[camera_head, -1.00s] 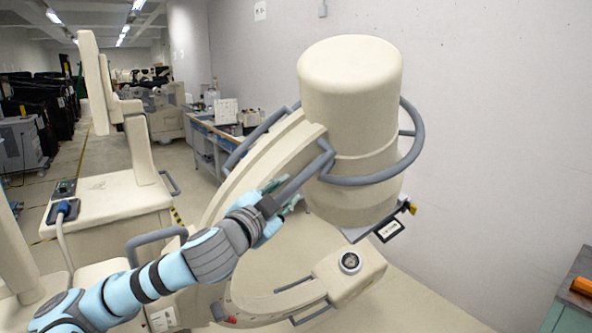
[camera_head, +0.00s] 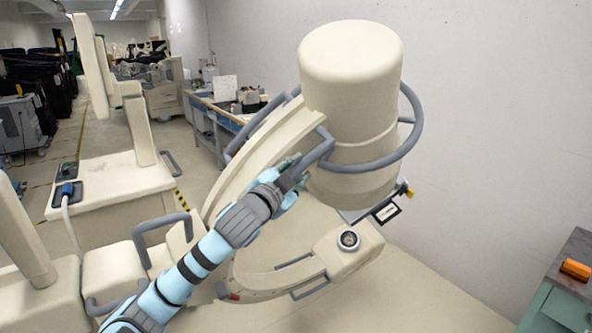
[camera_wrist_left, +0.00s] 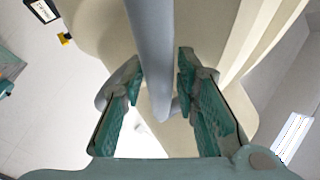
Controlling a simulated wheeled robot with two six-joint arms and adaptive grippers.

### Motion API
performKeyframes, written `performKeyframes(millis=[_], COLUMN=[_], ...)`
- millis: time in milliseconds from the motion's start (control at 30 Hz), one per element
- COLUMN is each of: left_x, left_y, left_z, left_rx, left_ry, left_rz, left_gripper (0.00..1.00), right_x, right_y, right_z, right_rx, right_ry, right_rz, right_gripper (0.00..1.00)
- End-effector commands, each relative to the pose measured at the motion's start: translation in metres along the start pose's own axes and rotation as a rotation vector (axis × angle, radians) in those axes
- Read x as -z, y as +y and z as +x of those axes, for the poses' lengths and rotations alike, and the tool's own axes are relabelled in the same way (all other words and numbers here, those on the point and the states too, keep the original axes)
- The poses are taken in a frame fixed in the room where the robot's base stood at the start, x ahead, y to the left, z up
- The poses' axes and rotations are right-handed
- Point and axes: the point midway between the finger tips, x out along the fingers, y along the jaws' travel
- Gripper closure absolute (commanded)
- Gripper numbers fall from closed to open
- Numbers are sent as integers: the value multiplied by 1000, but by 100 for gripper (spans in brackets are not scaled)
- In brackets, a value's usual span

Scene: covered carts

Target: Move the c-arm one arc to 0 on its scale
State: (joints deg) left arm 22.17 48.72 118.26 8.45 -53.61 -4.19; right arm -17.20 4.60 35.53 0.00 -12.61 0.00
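The c-arm (camera_head: 252,153) is a cream arc with a large cylindrical head (camera_head: 350,75) at its upper end and a lower block with a round dark dial (camera_head: 348,240). A grey handle (camera_head: 319,152) projects from the arc beside the head. My left gripper (camera_head: 292,178) is at this handle. In the left wrist view the grey bar (camera_wrist_left: 152,50) runs between the two green-padded fingers (camera_wrist_left: 160,80), which stand apart with small gaps beside it. A small red mark (camera_head: 234,297) shows on the lower arc; no scale figures are readable. My right gripper is out of view.
A cream cart (camera_head: 115,187) with a plugged blue connector stands at the left. A workbench (camera_head: 215,125) is behind the c-arm. A green cabinet (camera_head: 560,305) with an orange object (camera_head: 575,269) is at the lower right. Bare floor lies between it and the c-arm.

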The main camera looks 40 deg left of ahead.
Motion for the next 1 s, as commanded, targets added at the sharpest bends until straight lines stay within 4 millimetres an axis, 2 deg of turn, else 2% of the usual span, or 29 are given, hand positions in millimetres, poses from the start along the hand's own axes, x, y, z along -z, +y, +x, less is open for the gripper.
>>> performKeyframes(millis=[100, 267, 300, 667, 767, 1000], left_x=[0, 0, 0, 2, 10, 46], left_y=[0, 0, 0, -1, -5, -8], left_z=[0, 0, 0, 3, 10, 34], left_rx=[0, 0, 0, 3, 12, 8], left_ry=[0, 0, 0, -9, -22, -59], left_rz=[0, 0, 0, -2, -1, 25], left_gripper=[72, 98, 100, 100, 100, 100], right_x=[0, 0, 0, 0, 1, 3], right_y=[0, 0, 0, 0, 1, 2], right_z=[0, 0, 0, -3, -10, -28], right_rx=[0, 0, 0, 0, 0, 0], right_ry=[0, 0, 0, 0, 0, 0], right_rz=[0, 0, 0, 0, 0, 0], right_gripper=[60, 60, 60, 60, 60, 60])
